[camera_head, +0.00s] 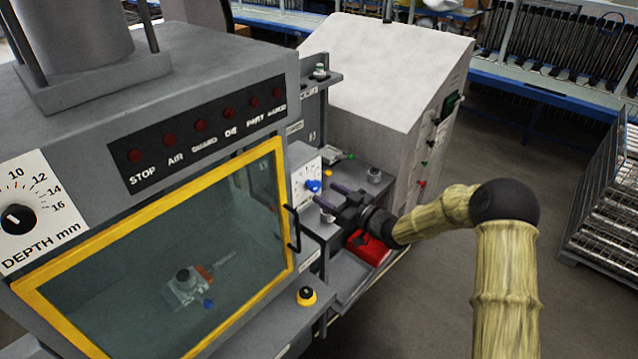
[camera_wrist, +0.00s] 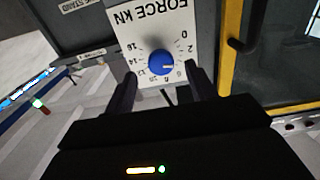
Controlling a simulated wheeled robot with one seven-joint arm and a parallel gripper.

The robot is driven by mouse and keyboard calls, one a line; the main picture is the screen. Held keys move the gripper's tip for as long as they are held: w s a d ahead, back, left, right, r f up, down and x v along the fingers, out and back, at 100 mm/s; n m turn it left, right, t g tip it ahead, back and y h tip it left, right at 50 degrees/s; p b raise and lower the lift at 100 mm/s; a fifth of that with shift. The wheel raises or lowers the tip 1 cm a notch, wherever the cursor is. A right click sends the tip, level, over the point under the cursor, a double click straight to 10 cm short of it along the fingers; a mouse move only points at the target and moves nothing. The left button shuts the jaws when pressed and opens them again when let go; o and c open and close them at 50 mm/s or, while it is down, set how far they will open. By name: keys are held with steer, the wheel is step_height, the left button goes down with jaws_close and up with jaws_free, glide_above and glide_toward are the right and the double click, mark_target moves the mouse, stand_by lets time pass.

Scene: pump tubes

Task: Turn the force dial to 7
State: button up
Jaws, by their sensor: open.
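The force dial is a blue knob on a white plate, at the middle of the head view (camera_head: 313,186). In the wrist view the blue knob (camera_wrist: 162,63) appears with its FORCE kN scale upside down. A pale pointer mark lies on the knob's right side in that view, seemingly towards the 4 to 6 part of the scale; the exact reading is too small to tell. My gripper (camera_head: 333,195) is open and empty, facing the plate. In the wrist view its two fingers (camera_wrist: 161,80) stand either side of the knob, apparently short of it.
The yellow-framed guard window (camera_head: 165,255) with a dark handle (camera_head: 293,230) is left of my gripper. A red tray (camera_head: 370,249) lies below it. A yellow-and-black button (camera_head: 306,296) is on the front ledge. A white-topped cabinet (camera_head: 385,70) stands behind.

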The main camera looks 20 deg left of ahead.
mark_target(317, 188)
steer(key=p+x, duration=0.1)
steer(key=x, duration=0.3)
steer(key=shift+a, duration=0.1)
steer(key=c, duration=1)
